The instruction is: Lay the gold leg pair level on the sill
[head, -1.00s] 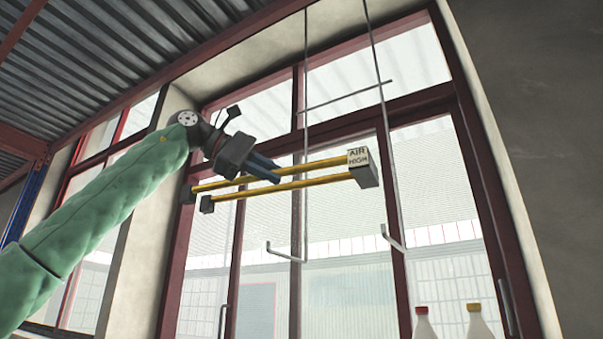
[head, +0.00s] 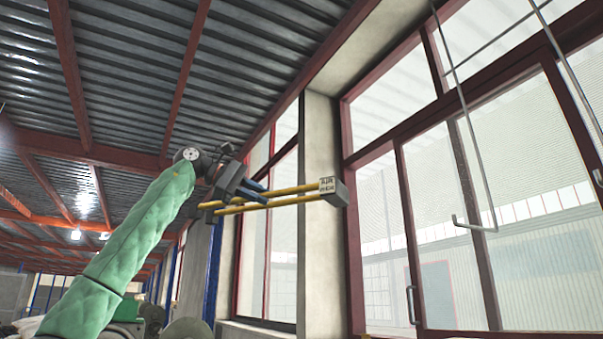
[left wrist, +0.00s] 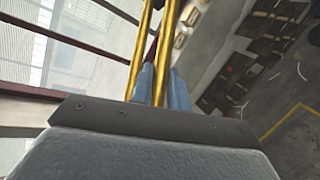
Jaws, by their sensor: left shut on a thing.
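The gold leg pair (head: 297,201) is two parallel yellow bars joined by grey end blocks. Its right block carries a white label reading AIR HIGH. My left gripper (head: 264,197) is shut on the pair with blue fingers, left of its middle, and holds it high in the air. In the left wrist view the bars (left wrist: 172,57) run up and away from the blue fingers. A pale ledge, which looks like a window sill (head: 256,332), shows at the bottom of the head view, well below the pair. My right gripper is not in view.
A concrete pillar (head: 320,230) stands right behind the pair's labelled end. A wire hook (head: 470,225) hangs at the right before the red-framed windows. A blue post (head: 213,265) stands below the left block.

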